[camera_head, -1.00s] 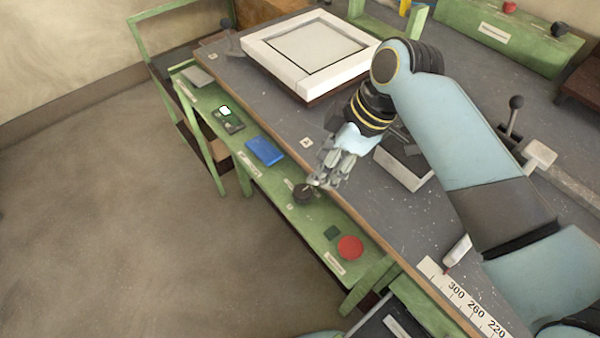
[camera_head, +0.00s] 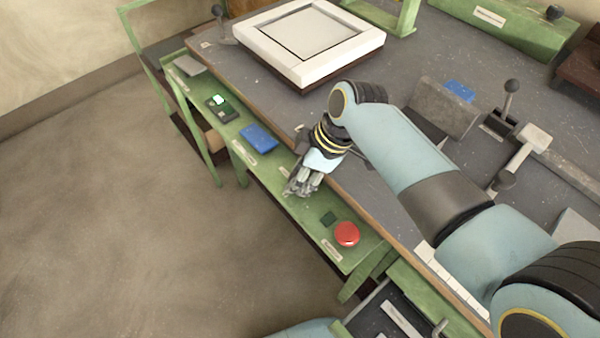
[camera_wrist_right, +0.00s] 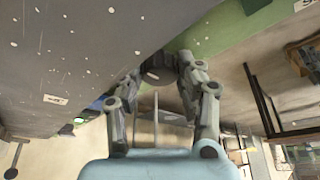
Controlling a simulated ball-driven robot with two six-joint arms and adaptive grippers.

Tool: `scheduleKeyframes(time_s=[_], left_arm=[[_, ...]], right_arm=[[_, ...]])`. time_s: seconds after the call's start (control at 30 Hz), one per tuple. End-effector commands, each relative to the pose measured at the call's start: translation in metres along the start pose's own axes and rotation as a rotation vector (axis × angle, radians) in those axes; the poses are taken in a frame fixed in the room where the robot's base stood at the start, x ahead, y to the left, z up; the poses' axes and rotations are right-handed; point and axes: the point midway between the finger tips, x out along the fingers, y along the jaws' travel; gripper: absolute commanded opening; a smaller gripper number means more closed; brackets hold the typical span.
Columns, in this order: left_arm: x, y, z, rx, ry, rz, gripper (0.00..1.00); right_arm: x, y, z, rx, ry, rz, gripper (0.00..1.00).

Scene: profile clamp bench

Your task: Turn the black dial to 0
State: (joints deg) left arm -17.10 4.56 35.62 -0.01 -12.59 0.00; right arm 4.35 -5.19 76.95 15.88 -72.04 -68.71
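The black dial sits on the green front rail (camera_head: 272,176) of the bench. In the head view my right gripper (camera_head: 298,190) covers it. In the right wrist view a dark round thing, which looks like the dial (camera_wrist_right: 158,68), shows between the fingertips of my right gripper (camera_wrist_right: 161,72). The fingers are apart, one on each side of it; whether they touch it is not clear. The dial's marks and setting are hidden. My left gripper is not in view.
On the same rail are a red button (camera_head: 347,234), a small dark green square (camera_head: 328,218), a blue block (camera_head: 259,137) and a device with a lit green screen (camera_head: 220,107). A white framed panel (camera_head: 308,76) lies on the grey bench top. Open floor is at the left.

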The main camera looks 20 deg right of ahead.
Motion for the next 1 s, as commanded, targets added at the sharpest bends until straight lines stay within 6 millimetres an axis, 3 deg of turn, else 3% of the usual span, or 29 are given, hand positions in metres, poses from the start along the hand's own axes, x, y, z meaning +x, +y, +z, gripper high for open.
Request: scheduleKeyframes(time_s=[0.03, 0.2, 0.57, 1.0], left_arm=[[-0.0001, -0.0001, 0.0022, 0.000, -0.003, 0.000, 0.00], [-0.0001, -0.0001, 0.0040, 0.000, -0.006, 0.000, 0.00], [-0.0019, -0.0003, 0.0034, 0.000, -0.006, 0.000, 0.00], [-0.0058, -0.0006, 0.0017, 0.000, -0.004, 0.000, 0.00]], right_arm=[[0.0000, -0.0002, 0.0001, 0.000, 0.000, -0.001, 0.27], [-0.0001, -0.0003, 0.0001, 0.000, 0.000, -0.001, 0.04], [-0.0003, 0.0002, -0.0001, -0.052, 0.000, -0.024, 0.04], [0.0000, 0.0023, -0.0007, -0.371, 0.001, -0.156, 0.04]])
